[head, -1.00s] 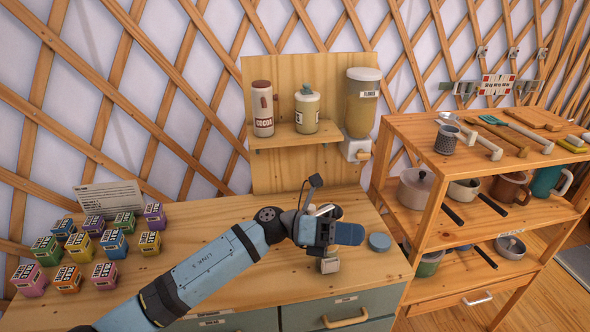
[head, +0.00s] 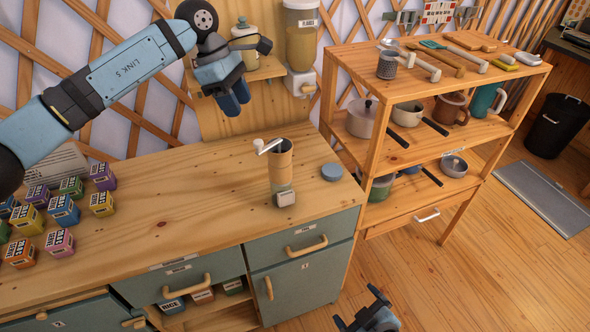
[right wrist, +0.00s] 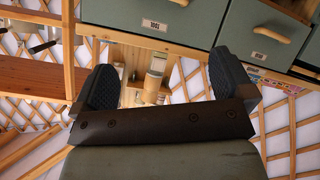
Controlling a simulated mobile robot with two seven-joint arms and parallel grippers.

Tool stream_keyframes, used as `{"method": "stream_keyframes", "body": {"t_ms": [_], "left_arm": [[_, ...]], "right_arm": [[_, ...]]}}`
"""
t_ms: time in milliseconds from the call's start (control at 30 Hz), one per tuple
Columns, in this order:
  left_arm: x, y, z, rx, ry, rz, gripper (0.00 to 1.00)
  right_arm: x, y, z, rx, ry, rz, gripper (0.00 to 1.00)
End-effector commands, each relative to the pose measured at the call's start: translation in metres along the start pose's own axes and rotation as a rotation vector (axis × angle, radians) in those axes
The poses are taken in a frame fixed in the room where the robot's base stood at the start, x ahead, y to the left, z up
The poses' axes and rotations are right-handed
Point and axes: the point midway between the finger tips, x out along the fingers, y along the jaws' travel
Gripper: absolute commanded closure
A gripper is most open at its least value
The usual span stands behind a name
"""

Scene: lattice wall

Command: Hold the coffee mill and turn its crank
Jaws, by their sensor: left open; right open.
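The coffee mill (head: 280,172) stands upright on the wooden counter near its right end. It is a wooden cylinder with a pale lower band and a small grey box at its front foot. Its crank (head: 268,147) sits on top, with the white knob out to the left. My left gripper (head: 236,103) is open and empty, above and left of the mill, in front of the wall shelf. My right gripper (head: 368,308) is low over the floor, in front of the cabinet. In the right wrist view its fingers (right wrist: 165,85) are open and empty, with what appears to be the mill beyond.
Several colourful boxes (head: 62,210) stand on the counter's left. A blue round lid (head: 332,172) lies right of the mill. A canister (head: 245,45) and a dispenser (head: 301,40) are behind. A wooden rack (head: 425,85) with cookware stands right. The counter left of the mill is clear.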

Motion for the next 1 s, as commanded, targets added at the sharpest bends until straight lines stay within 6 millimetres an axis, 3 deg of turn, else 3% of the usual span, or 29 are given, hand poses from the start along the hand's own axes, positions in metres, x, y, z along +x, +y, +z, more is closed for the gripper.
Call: {"method": "stream_keyframes", "body": {"t_ms": [100, 300, 600, 800, 1000], "left_arm": [[0.000, 0.000, 0.000, 0.000, -0.002, 0.000, 0.57], [0.000, 0.000, 0.001, -0.001, -0.003, 0.000, 0.57], [0.000, 0.000, 0.001, -0.001, -0.004, 0.000, 0.57], [0.000, 0.000, 0.001, -0.001, -0.004, 0.000, 0.57], [0.000, 0.000, 0.001, -0.001, -0.004, 0.000, 0.57]], "right_arm": [[0.031, 0.014, -0.045, -0.401, 0.081, 0.031, 0.01], [0.068, 0.034, -0.115, -1.111, 0.172, 0.154, 0.01], [0.100, 0.067, -0.205, -2.117, 0.165, 0.469, 0.01], [0.108, 0.081, -0.237, -2.530, 0.086, 0.643, 0.01], [0.114, 0.086, -0.249, -2.667, 0.045, 0.708, 0.01]]}}
